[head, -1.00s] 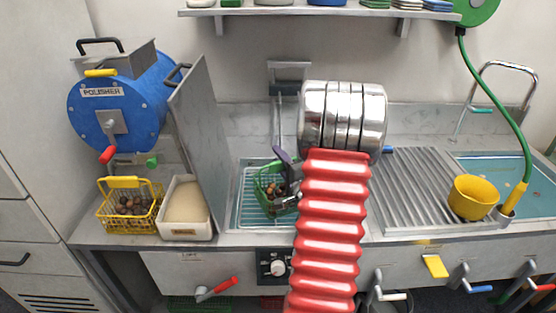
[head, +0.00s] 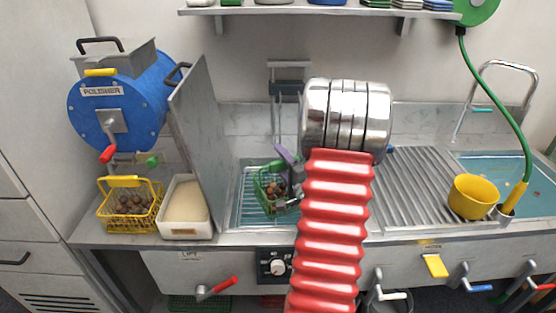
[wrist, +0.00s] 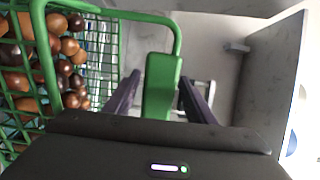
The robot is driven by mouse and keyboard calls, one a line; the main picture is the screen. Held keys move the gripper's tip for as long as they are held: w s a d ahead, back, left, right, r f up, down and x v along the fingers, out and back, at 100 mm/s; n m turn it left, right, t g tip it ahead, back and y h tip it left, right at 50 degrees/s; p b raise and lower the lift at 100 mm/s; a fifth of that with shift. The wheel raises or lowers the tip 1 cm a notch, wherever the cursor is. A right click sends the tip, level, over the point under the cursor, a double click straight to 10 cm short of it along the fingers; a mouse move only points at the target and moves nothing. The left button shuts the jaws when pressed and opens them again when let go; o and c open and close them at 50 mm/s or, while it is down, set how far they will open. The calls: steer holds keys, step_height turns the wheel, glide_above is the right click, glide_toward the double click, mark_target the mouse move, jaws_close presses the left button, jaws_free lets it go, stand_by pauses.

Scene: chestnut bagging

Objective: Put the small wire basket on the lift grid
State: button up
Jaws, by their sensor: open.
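The small green wire basket (head: 268,188) holds several brown chestnuts and stands within the outline of the teal lift grid (head: 248,212). I cannot tell whether its bottom touches the grid. My gripper (head: 285,172) is at the basket's right side, partly hidden by my arm. In the wrist view the gripper (wrist: 160,88) is open. Its two purple fingers are on either side of the basket's green handle grip (wrist: 162,75), with gaps showing. The basket (wrist: 118,48) with its chestnuts fills the left of that view.
A grey upright panel (head: 203,135) stands left of the lift. Beyond it are a pale bin (head: 185,232), a yellow basket (head: 130,225) of chestnuts and the blue polisher (head: 140,120). A ribbed drainboard (head: 425,185) and yellow bowl (head: 472,195) lie right.

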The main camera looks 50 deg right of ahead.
steer(key=v, duration=1)
steer(key=shift+s+a, duration=0.2)
steer(key=shift+s, duration=0.1)
stand_by(0.4)
